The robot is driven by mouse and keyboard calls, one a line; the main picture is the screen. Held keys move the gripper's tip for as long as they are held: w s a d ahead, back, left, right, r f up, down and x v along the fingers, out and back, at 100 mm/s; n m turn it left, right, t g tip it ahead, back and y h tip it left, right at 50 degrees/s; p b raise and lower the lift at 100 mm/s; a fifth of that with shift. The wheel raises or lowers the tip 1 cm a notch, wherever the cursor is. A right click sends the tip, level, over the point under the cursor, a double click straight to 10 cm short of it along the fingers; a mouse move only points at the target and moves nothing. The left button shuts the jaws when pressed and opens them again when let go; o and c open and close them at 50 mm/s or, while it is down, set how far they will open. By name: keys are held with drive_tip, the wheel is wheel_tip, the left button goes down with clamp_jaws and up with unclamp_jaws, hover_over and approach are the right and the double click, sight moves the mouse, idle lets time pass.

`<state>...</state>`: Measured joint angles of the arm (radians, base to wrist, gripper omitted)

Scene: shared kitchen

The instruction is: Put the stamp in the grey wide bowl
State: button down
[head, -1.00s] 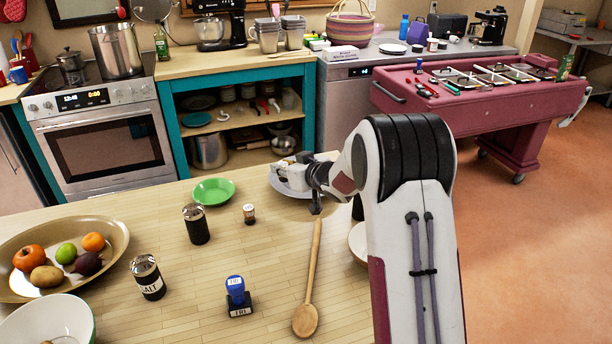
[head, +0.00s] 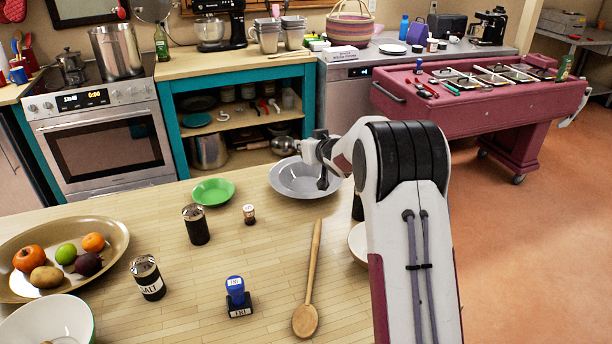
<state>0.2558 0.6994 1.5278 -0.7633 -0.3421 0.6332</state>
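The stamp (head: 238,298), with a blue top and a dark base with a white label, stands upright on the wooden counter near the front middle. The grey wide bowl (head: 285,185) sits at the counter's far edge; no stamp shows in its visible part. My gripper (head: 323,182) is above the right part of the bowl and hides some of it. It is well apart from the stamp, which is nearer the camera and to the left. The fingers are small and seen side-on, so their opening is unclear.
A wooden spoon (head: 311,280) lies right of the stamp. A salt shaker (head: 148,278), a dark shaker (head: 196,224), a small brown jar (head: 249,214) and a green bowl (head: 213,191) stand to the left. A white bowl (head: 357,243) is partly behind my arm.

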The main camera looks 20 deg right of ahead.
drive_tip(key=shift+f, duration=3.1)
drive_tip(key=shift+f, duration=1.9)
drive_tip(key=shift+f, duration=0.1)
drive_tip(key=c, duration=1.8)
unclamp_jaws()
drive_tip(key=shift+s, duration=0.1)
